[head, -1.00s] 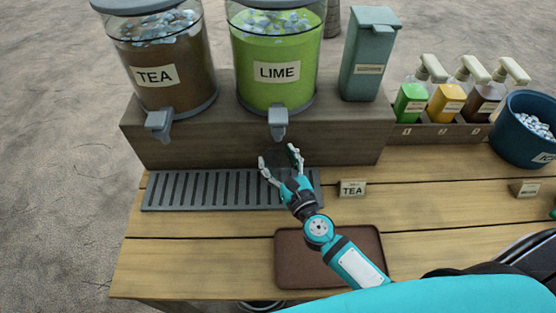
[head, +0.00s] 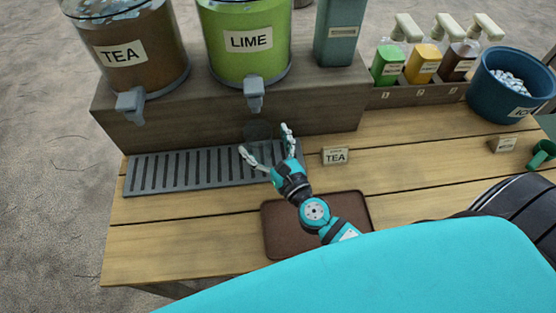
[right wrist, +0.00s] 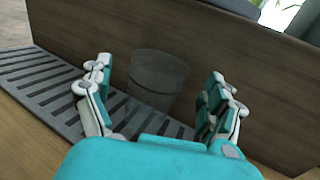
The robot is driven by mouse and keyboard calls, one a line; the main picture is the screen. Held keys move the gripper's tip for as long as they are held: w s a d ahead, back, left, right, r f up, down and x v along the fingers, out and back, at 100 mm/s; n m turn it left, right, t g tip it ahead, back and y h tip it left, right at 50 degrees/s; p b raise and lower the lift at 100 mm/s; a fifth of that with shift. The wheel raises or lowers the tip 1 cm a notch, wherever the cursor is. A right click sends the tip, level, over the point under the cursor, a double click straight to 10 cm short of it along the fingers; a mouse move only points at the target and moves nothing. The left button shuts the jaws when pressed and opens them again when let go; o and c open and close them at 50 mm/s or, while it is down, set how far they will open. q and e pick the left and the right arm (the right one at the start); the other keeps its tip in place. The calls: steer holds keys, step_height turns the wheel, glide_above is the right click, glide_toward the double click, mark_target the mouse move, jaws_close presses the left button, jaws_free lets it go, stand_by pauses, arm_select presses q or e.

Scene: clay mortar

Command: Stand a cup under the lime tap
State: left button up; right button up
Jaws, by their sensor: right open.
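A clear, see-through cup (head: 260,131) stands upright on the slotted drip tray (head: 170,172), below the lime tap (head: 254,94) and close to the wooden riser. It is faint in the head view. In the right wrist view the cup (right wrist: 157,78) shows in front of the riser. My right gripper (head: 265,139) is open, with its fingers pointing at the cup. In the right wrist view the cup lies beyond and between the fingertips (right wrist: 160,75), with gaps on both sides. My left gripper is out of view.
The tea dispenser (head: 125,50) and lime dispenser (head: 245,45) stand on the riser (head: 200,118). A TEA card (head: 335,156), an empty-looking brown tray (head: 285,235), pump bottles (head: 425,66) and a blue ice bucket (head: 490,92) are nearby. The front left tabletop is clear.

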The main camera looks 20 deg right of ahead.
steer(key=s+d+b, duration=0.1)
steer(key=s+b, duration=0.1)
steer(key=s, duration=0.6)
